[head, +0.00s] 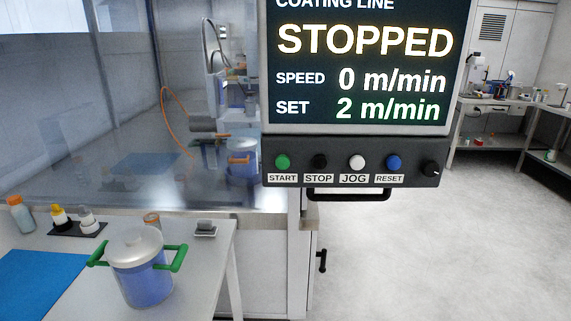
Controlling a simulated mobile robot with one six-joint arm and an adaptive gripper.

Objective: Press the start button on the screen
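The screen (365,60) hangs at the upper middle in the head view and reads "COATING LINE", "STOPPED", speed 0 m/min and set 2 m/min. Its top is cut off by the picture edge. Below it is a dark button panel (405,169). The green start button (283,162) is at the panel's left end, above a "START" label. To its right are a black stop button (320,162), a white jog button (357,162) and a blue reset button (393,163). My gripper is not in view.
A black handle bar (348,195) sits below the panel. A white table (205,270) at lower left holds a blue pot (141,283) with green handles, a blue mat (40,282) and small bottles. Clear panes enclose the machine behind. The floor (430,250) at right is clear.

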